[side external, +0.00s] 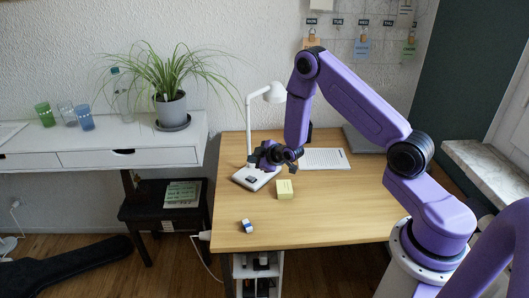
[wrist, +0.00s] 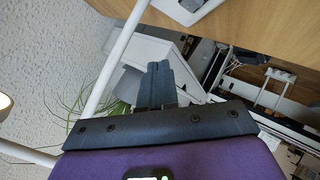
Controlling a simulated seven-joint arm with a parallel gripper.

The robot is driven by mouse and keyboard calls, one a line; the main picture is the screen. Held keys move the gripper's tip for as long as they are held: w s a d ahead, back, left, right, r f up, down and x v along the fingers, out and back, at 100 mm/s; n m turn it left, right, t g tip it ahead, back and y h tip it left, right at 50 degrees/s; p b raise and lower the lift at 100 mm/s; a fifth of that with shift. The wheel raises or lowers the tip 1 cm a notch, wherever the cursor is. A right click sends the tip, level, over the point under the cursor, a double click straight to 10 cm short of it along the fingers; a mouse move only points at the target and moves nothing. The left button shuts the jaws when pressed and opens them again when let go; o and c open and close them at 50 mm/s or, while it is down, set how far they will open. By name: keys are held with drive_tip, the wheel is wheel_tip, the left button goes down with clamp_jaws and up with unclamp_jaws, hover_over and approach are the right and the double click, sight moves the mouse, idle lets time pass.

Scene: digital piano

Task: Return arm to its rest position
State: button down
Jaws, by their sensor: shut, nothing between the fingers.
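My purple arm reaches from the right over the wooden desk (side external: 330,215), bent at a high elbow. My gripper (side external: 255,160) hangs above the left back part of the desk, close to the white lamp, and looks small and partly dark there. In the wrist view the two dark fingers of my gripper (wrist: 160,68) are together with nothing between them. A white stand with a dark object on it (side external: 251,180) lies on the desk just below the gripper.
The white desk lamp (side external: 249,120) stands right beside my gripper; its pole (wrist: 122,52) crosses the wrist view. A yellow block (side external: 285,189), a small blue-and-white item (side external: 248,226) and a white keyboard (side external: 324,159) lie on the desk. A potted plant (side external: 171,112) stands left.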

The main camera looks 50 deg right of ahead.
drive_tip(key=s+a+r+n+g+y, duration=0.1)
drive_tip(key=s+a+r, duration=0.15)
drive_tip(key=a, duration=0.25)
drive_tip(key=s+a+r+g+y, duration=0.1)
drive_tip(key=a+r+g+y, duration=0.15)
drive_tip(key=a, duration=0.35)
drive_tip(key=s+a+r+n+g, duration=0.1)
drive_tip(key=s+a+r, duration=0.3)
drive_tip(key=s, duration=0.2)
drive_tip(key=s+a+r+g, duration=0.2)
drive_tip(key=s+a+r, duration=0.1)
drive_tip(key=s+a, duration=0.3)
drive_tip(key=s+d+r+g, duration=0.1)
drive_tip(key=s+d+r, duration=0.1)
drive_tip(key=s, duration=0.6)
drive_tip(key=s+d+r+n+g+h, duration=0.1)
drive_tip(key=s+d+r+g, duration=0.1)
drive_tip(key=s, duration=0.7)
drive_tip(key=s+d+r+n+g+h, duration=0.1)
drive_tip(key=s+r, duration=0.3)
drive_tip(key=s, duration=0.5)
drive_tip(key=shift+d+g, duration=0.35)
drive_tip(key=shift+d, duration=0.45)
